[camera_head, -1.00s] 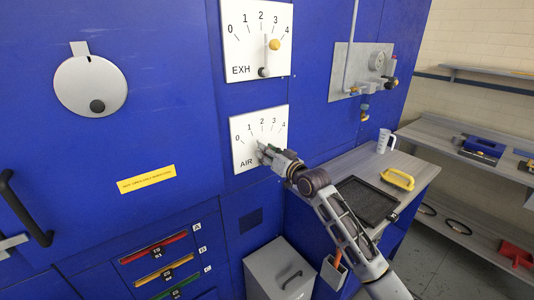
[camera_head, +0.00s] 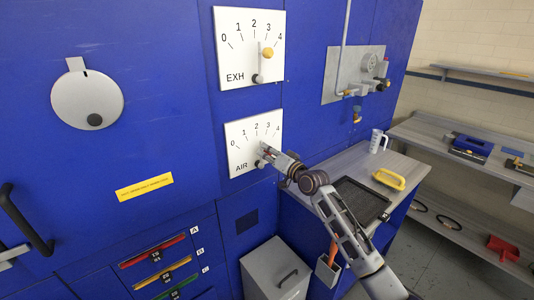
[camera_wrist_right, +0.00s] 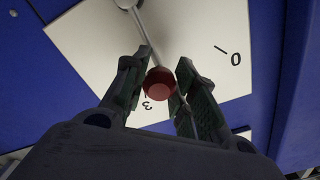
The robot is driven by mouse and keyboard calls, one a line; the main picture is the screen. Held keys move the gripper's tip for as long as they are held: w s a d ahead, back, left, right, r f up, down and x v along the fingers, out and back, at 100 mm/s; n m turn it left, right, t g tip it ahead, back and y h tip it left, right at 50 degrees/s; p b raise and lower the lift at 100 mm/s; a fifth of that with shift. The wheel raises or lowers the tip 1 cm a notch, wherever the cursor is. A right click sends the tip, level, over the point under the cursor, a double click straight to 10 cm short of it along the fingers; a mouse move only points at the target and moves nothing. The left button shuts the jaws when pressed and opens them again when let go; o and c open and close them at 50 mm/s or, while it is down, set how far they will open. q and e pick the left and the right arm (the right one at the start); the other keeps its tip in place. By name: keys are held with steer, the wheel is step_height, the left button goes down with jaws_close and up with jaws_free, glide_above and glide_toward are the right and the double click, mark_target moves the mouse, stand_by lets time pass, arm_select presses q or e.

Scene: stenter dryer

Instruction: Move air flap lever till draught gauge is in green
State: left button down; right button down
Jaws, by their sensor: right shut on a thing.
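The white AIR dial (camera_head: 240,137), marked 0 to 4, is on the blue machine front. Its lever has a dark pivot (camera_head: 260,163) at the bottom of the dial. My right gripper (camera_head: 267,152) covers the lever's upper part in the head view. In the right wrist view, the grey lever (camera_wrist_right: 146,33) ends in a red knob (camera_wrist_right: 160,83), and my right gripper (camera_wrist_right: 164,66) is shut on this knob. The lever's exact reading is hidden by the gripper. A small round gauge (camera_head: 370,62) is on the grey panel; its needle and colours are too small to read. My left gripper is not in view.
The EXH dial (camera_head: 235,50) with a yellow-knobbed lever (camera_head: 268,53) is just above. A bench (camera_head: 350,160) with a black tray (camera_head: 360,200), a yellow handle-like item (camera_head: 389,179) and a white jug (camera_head: 377,141) stands to the right. A grey bin (camera_head: 270,265) is below.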

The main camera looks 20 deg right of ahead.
steer(key=c, duration=1.1)
jaws_free()
steer(key=shift+s+d, duration=0.1)
steer(key=shift+s, duration=0.1)
steer(key=v, duration=1.1)
steer(key=shift+s, duration=0.3)
steer(key=shift+d, duration=0.1)
